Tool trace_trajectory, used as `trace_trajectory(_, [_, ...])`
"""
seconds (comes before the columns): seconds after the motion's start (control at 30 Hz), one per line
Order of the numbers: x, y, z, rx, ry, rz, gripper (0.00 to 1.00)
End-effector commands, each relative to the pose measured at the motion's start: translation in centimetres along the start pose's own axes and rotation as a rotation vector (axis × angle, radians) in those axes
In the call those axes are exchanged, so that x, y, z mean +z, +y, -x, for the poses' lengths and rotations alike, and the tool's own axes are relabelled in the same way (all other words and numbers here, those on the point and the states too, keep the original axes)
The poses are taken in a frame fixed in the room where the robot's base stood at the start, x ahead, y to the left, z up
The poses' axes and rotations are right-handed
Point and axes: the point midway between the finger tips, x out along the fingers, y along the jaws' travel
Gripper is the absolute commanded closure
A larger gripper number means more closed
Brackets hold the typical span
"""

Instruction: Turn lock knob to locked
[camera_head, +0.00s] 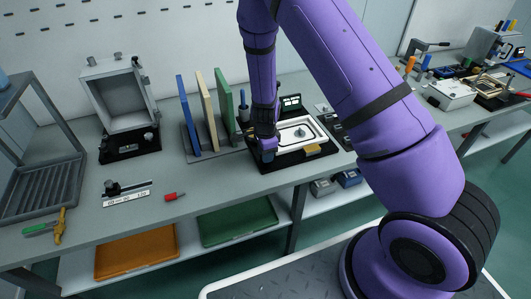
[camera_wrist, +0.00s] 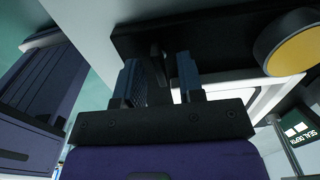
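The panel fixture is a black base (camera_head: 284,165) with a white panel (camera_head: 297,131) on the bench; the base's dark plate also shows in the wrist view (camera_wrist: 215,42). My gripper (camera_head: 267,152) points down at the fixture's left front part. In the wrist view its two blue-grey fingers (camera_wrist: 158,66) stand apart. A narrow dark upright piece (camera_wrist: 157,58) shows between them, with gaps at both sides. It may be the lock knob, but I cannot tell, nor whether a finger touches it. A large round knob with a yellow face (camera_wrist: 297,50) is to the right.
A small display (camera_wrist: 300,132) marked like "SEAL DEPTH" is at the wrist view's lower right. Upright blue, cream and green boards (camera_head: 206,115) stand left of my gripper. An open grey box (camera_head: 122,98) is farther left.

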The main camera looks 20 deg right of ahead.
Motion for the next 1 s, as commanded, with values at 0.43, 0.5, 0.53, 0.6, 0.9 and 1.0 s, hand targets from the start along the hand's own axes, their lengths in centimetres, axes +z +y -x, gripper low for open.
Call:
trace_trajectory(0.43, [0.1, 0.0, 6.0, -0.003, 0.000, 0.003, 0.65])
trace_trajectory(0.5, [0.1, -0.1, 7.2, -0.004, -0.001, 0.002, 0.65])
trace_trajectory(0.53, [0.1, 0.0, 7.7, -0.003, -0.001, 0.003, 0.65])
trace_trajectory(0.6, [0.1, -0.1, 8.8, -0.003, -0.001, 0.001, 0.65])
trace_trajectory(0.9, [0.0, 0.0, 10.8, 0.000, 0.000, -0.001, 0.65])
trace_trajectory(1.0, [0.0, 0.0, 10.8, 0.000, 0.000, -0.001, 0.65])
